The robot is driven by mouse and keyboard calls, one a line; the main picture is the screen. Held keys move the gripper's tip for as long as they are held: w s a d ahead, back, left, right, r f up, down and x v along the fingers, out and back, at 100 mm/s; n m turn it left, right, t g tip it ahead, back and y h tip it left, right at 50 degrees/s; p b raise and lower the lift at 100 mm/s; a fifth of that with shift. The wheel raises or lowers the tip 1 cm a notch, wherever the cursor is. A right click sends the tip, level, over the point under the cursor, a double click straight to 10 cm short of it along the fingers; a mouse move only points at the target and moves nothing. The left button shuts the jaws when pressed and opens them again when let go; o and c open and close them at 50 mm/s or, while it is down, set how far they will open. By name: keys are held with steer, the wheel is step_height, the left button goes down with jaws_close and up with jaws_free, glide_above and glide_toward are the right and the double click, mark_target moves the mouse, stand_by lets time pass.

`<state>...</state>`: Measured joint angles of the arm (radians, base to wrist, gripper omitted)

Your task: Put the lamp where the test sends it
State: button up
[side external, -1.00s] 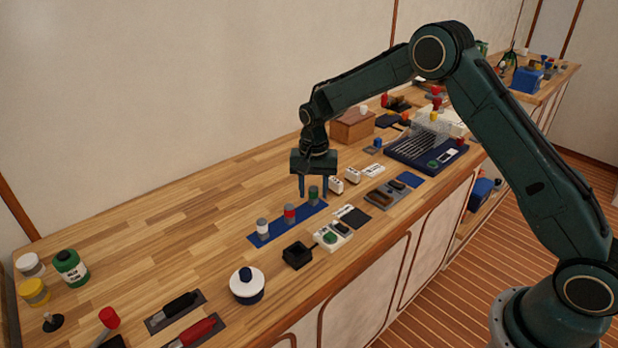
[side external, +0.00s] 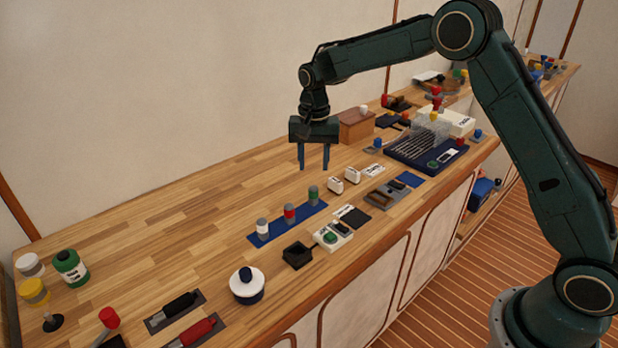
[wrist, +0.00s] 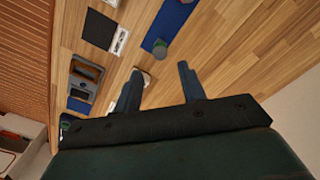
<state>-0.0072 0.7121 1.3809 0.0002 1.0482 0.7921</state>
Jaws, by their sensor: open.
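My gripper (side external: 313,166) hangs open and empty above the bench, fingers down, behind and above a blue strip (side external: 272,232). Three small grey-based cylinders stand upright on the strip: a white-topped one (side external: 262,228), a red-topped one (side external: 289,213) and a green-topped one (side external: 313,195). Which of these is the lamp I cannot tell. In the wrist view the fingers (wrist: 158,76) are apart with nothing between them, and the green-topped cylinder (wrist: 159,49) stands beyond them. A pale device with a green round part (side external: 331,237) and a black open box (side external: 297,255) sit in front of the strip.
A dark pad (side external: 357,219), a grey tray (side external: 384,196) and a brown wooden box (side external: 356,128) are nearby. The bench behind the strip is clear.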

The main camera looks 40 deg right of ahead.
steer(key=shift+r, duration=1.95)
steer(key=s+r+n+t, duration=0.3)
steer(key=s+r+n, duration=0.1)
steer(key=s+r, duration=1.2)
steer(key=s+f+n+t, duration=0.1)
steer(key=s+f+n, duration=0.1)
steer(key=s, duration=0.8)
steer(key=s+f+n+t, duration=0.1)
steer(key=s+f+n, duration=0.1)
steer(key=s, duration=0.9)
steer(key=shift+d+n+t, duration=0.2)
steer(key=shift+n+t, duration=0.1)
steer(key=shift+n, duration=0.2)
steer(key=shift+f, duration=0.1)
